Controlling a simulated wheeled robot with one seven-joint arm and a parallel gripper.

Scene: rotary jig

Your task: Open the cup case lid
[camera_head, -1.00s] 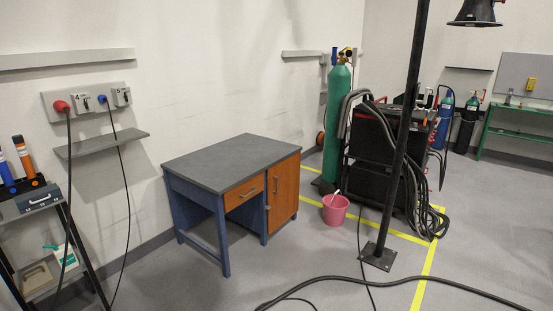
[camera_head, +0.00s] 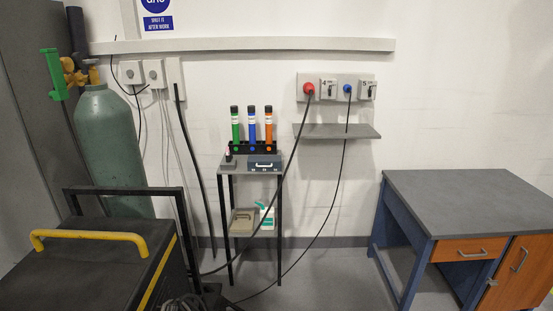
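A small blue-grey case (camera_head: 264,162) with a handle sits at the front of the top of a narrow dark stand against the wall. Its lid looks shut. A beige case (camera_head: 242,221) with a dark handle stands on the stand's lower shelf, and it also looks shut. I cannot tell which of the two is the cup case. My gripper is not in view.
The stand (camera_head: 229,172) also holds a rack (camera_head: 253,148) with green, blue and orange tubes, and a white bottle (camera_head: 265,216). Cables hang around it. A black cart (camera_head: 90,262) and gas cylinder (camera_head: 112,140) are left; a desk (camera_head: 470,200) is right.

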